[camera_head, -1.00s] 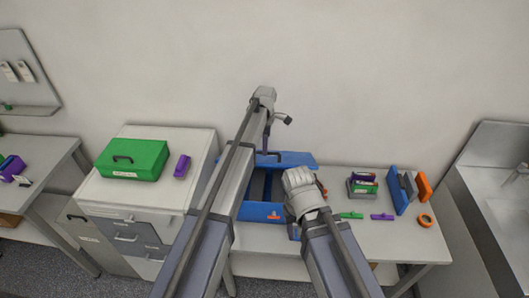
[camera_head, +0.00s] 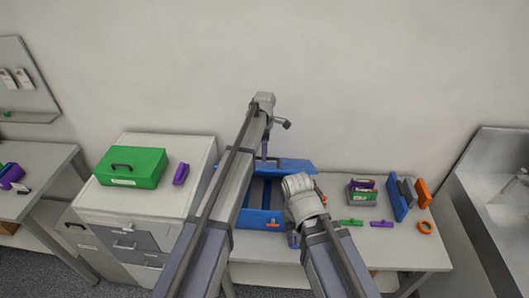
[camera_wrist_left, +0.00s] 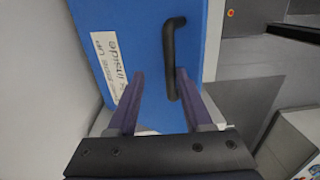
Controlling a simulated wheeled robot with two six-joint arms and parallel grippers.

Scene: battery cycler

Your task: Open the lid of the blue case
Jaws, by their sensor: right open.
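The blue case stands on the white table, mostly behind my arms; its front wall (camera_head: 245,218) shows between them. Its lid (camera_head: 298,166) is raised at the back, and the dark inside shows. In the left wrist view the blue lid (camera_wrist_left: 125,35) fills the upper middle, with a white label and a black handle (camera_wrist_left: 173,40). My left gripper (camera_head: 265,150) is at the lid. In its wrist view the purple fingers (camera_wrist_left: 155,75) are apart, the right one beside the handle. My right gripper (camera_head: 293,238) is open at the case's front right, largely hidden by its wrist.
A green case (camera_head: 131,167) and a purple block (camera_head: 181,174) sit on the white cabinet at left. Right of the blue case are a grey holder (camera_head: 362,197), upright blue and orange panels (camera_head: 424,193) and an orange ring (camera_head: 425,227). A sink (camera_head: 500,200) is far right.

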